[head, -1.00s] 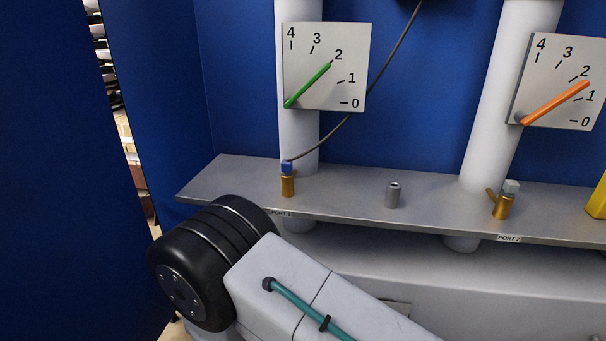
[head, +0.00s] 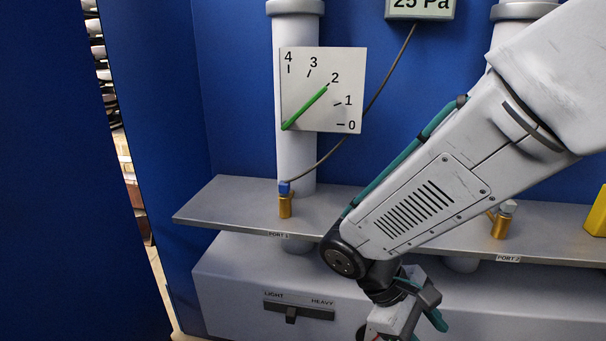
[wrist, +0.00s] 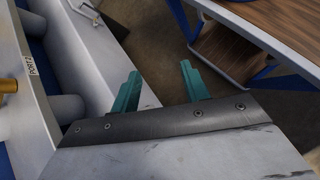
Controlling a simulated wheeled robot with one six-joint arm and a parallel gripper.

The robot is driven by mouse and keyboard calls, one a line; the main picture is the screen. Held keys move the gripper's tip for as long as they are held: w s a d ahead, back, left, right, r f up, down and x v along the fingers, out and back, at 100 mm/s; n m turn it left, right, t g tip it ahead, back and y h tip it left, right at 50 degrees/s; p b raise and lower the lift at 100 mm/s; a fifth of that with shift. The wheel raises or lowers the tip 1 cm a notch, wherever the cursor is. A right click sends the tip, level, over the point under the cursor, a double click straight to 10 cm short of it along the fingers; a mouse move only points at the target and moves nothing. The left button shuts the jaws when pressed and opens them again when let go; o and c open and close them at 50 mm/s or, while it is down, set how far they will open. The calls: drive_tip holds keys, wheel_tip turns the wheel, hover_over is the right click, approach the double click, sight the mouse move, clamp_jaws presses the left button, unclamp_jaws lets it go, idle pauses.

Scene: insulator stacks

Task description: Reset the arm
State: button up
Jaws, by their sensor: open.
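My arm reaches down from the upper right in the head view, in front of the shelf. My gripper (head: 425,318) hangs low at the bottom, below the shelf edge and in front of the grey cabinet. Its lower part is cut off by the frame. In the wrist view, its two teal fingers (wrist: 157,92) stand apart with nothing between them. Floor and furniture show beyond them.
The grey shelf (head: 225,205) carries brass fittings at port 1 (head: 285,205) and port 2 (head: 500,226). A gauge (head: 335,85) with a green needle is above. A light/heavy slider (head: 290,315) is on the cabinet. A wooden-topped table (wrist: 285,22) shows in the wrist view.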

drive_tip(key=s+d+r+m+t+y, duration=0.2)
drive_tip(key=s+d+r+m+y, duration=0.1)
drive_tip(key=r, duration=0.3)
drive_tip(key=s+d+r+m+t+y, duration=0.2)
drive_tip(key=s+d+r+m+y, duration=0.1)
drive_tip(key=s+r+m+y, duration=0.1)
wheel_tip(320, 180, up, 3)
drive_tip(key=shift+s+d+f+m+y, duration=0.15)
drive_tip(key=shift+s+m+y, duration=0.3)
drive_tip(key=shift+m, duration=0.65)
drive_tip(key=shift+w, duration=0.1)
